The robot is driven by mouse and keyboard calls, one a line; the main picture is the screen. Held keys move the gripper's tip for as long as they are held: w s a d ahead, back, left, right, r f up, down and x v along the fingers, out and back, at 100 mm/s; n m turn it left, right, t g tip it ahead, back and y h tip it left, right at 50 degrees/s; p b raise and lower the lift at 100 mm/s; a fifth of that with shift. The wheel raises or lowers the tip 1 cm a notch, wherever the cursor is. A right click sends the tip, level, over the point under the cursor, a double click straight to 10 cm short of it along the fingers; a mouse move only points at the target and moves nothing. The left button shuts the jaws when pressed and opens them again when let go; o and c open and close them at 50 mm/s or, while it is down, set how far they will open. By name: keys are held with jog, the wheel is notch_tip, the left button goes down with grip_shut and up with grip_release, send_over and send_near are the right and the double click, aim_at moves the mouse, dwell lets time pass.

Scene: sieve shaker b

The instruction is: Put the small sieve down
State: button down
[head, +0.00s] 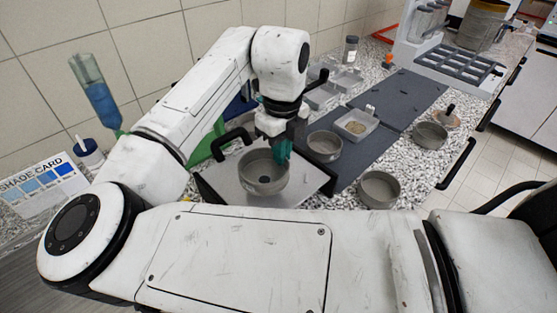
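My gripper (282,152) has teal fingers and points down at the right rim of a round grey sieve (262,184). The fingers straddle the rim and look closed on its wall. I take this to be the small sieve. It is upright over a light grey plate (230,184) with black handles. I cannot tell whether its base touches the plate. A small dark spot shows inside it. The fingertips are partly hidden by the rim.
Other round sieves stand on the dark mat (402,98) and speckled counter: one beside the gripper (324,146), one at the front (379,190), one at right (430,135). A tray of grains (357,125) sits behind. A blue bottle (100,103) hangs left.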

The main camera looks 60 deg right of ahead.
jog(key=f, duration=0.1)
jog(key=f+p, duration=0.1)
jog(key=f, duration=0.1)
jog(key=shift+w, duration=0.4)
jog(key=shift+f, duration=0.5)
jog(key=shift+f, duration=0.2)
jog(key=c, duration=1.3)
grip_release()
jog(key=shift+c, duration=0.2)
jog(key=shift+r, duration=0.1)
notch_tip(320, 180, up, 12)
jog(key=shift+r+b, duration=0.15)
jog(key=shift+b, duration=0.6)
